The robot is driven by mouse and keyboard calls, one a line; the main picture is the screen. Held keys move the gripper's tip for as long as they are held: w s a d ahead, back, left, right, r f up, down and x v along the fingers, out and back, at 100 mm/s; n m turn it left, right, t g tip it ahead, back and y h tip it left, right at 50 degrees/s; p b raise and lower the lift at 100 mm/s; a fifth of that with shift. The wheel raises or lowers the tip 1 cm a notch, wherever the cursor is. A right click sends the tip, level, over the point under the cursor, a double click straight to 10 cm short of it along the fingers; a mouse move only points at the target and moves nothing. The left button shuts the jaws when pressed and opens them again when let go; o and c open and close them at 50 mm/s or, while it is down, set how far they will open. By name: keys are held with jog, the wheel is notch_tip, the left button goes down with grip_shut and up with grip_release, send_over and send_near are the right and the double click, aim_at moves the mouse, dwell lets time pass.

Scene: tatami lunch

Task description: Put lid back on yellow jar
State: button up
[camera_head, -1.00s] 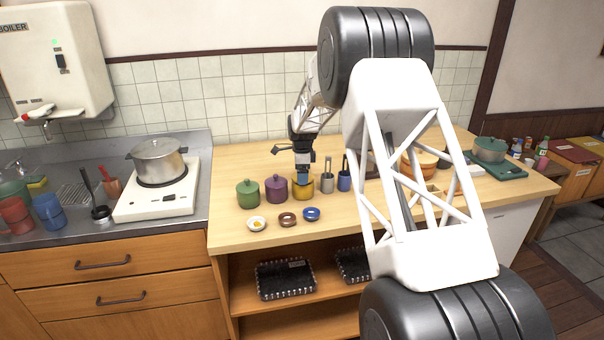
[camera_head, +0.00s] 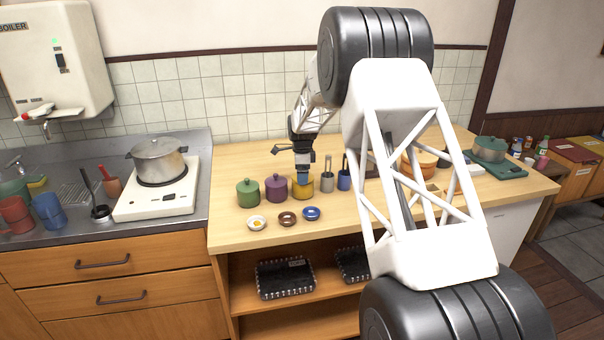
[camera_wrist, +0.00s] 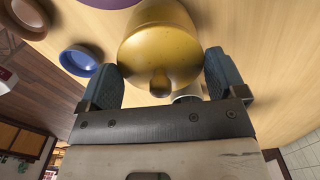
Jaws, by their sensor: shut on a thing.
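The yellow jar (camera_head: 303,186) stands on the wooden counter, in a row between the purple jar and a grey cup. My gripper (camera_head: 302,176) points down at its top. In the wrist view, the yellow lid (camera_wrist: 158,52) with its small round knob faces the camera. The blue fingers of my gripper (camera_wrist: 162,62) sit on either side of the lid and are shut on it. The lid is at the top of the jar; the seam between them is hidden, so I cannot tell how it is seated.
The purple jar (camera_head: 276,189) and green jar (camera_head: 248,194) stand to the left. The grey cup (camera_head: 327,182) and blue cup (camera_head: 344,181) with utensils are close on the right. Small dishes, including a blue one (camera_head: 311,214), lie in front.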

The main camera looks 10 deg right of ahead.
jog(key=o, duration=0.6)
jog(key=shift+o, duration=0.2)
jog(key=shift+r, duration=0.15)
jog(key=shift+r, duration=3.35)
grip_shut()
jog(key=shift+f, duration=2.1)
jog(key=shift+r, duration=0.15)
